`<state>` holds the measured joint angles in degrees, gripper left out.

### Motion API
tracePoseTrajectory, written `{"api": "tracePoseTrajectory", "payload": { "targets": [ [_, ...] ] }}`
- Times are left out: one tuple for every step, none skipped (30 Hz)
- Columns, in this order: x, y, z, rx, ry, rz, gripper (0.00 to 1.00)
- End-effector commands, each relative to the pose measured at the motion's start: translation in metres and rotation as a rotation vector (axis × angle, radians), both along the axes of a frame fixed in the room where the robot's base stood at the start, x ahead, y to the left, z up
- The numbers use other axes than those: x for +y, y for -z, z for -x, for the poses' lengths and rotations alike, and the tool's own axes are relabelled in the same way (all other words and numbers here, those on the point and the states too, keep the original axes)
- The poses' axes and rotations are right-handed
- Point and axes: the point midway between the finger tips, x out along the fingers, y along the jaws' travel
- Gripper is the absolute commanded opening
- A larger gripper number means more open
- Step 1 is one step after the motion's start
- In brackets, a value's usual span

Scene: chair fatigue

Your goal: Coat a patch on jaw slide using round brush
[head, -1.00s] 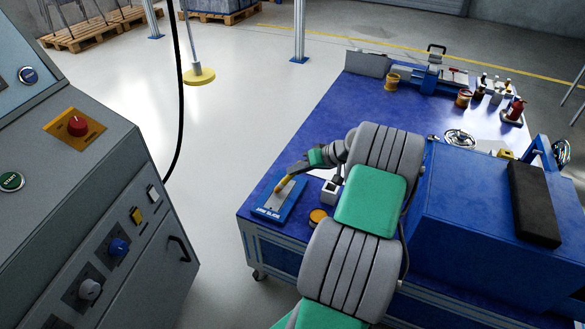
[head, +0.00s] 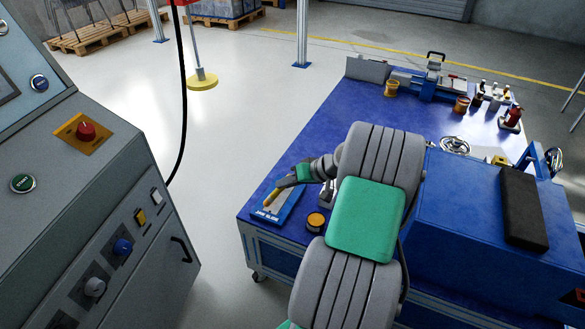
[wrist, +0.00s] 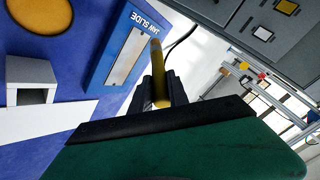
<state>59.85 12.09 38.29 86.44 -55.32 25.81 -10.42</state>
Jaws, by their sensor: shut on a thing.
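The jaw slide (head: 289,208) is a blue plate with a grey strip and white "JAW SLIDE" lettering, flat near the left corner of the blue bench. It also shows in the wrist view (wrist: 108,53). My gripper (head: 290,181) is over it, shut on the round brush (wrist: 160,82), whose yellow-brown handle sits between the dark fingers (wrist: 158,92). In the head view the brush (head: 273,194) slants down to the left over the grey strip. I cannot tell whether its tip touches the strip. No coated patch is clearly visible.
A round tin with an orange-yellow top (head: 316,221) stands right of the slide. A small grey-white box (wrist: 33,78) is near the slide. The large blue housing (head: 450,205) fills the bench's right side. A grey control cabinet (head: 90,200) stands left, across open floor.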

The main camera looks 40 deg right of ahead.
Motion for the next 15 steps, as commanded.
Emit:
{"api": "tracePoseTrajectory", "payload": {
  "targets": [
    [0.002, -0.008, -0.001, 0.001, -0.004, -0.002, 0.00],
    [0.003, -0.011, -0.001, 0.001, -0.006, -0.002, 0.00],
    [0.004, -0.014, -0.001, 0.000, -0.007, -0.002, 0.00],
    [0.004, -0.017, -0.002, 0.001, -0.008, -0.001, 0.00],
    [0.004, -0.020, -0.002, 0.001, -0.008, -0.002, 0.00],
    [0.005, -0.023, -0.002, 0.001, -0.010, -0.002, 0.00],
    [0.005, -0.026, -0.002, 0.000, -0.011, -0.002, 0.00],
    [0.006, -0.029, -0.002, 0.000, -0.011, -0.002, 0.00],
    [0.006, -0.032, -0.003, 0.001, -0.013, -0.002, 0.00],
    [0.006, -0.035, -0.003, 0.001, -0.013, -0.002, 0.00],
    [0.007, -0.038, -0.003, 0.001, -0.013, -0.002, 0.00],
    [0.007, -0.041, -0.003, 0.001, -0.014, -0.002, 0.00],
    [0.007, -0.044, -0.003, 0.000, -0.015, -0.001, 0.00],
    [0.008, -0.046, -0.004, 0.000, -0.015, -0.002, 0.00],
    [0.008, -0.049, -0.004, 0.001, -0.016, -0.002, 0.00]
  ]
}}
